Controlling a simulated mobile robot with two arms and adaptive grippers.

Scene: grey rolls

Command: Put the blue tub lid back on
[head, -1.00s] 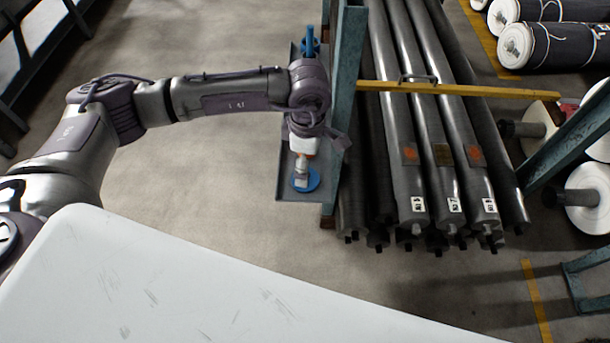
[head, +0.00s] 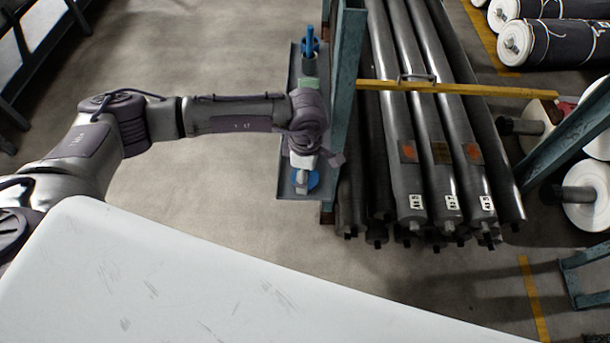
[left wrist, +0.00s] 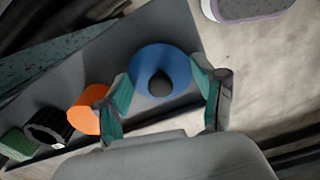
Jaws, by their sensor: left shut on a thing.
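The round blue lid (left wrist: 178,62) with a dark knob (left wrist: 159,84) fills the space between the fingers of my left gripper (left wrist: 167,98) in the left wrist view. The fingers are shut on the lid, one at each side. In the head view the gripper (head: 302,183) is over the near end of a narrow grey shelf, and part of the blue lid (head: 313,180) shows beside it. No tub wall shows under the lid, so I cannot tell whether it rests on a tub. My right gripper is not in view.
The grey shelf (head: 290,192) is fixed beside a teal post (head: 345,90). An orange cylinder (left wrist: 86,108), a black ribbed one (left wrist: 47,127) and a green item (left wrist: 16,144) stand in line near the lid. Long grey rolls (head: 425,120) lie right of the post. Floor left of the shelf is clear.

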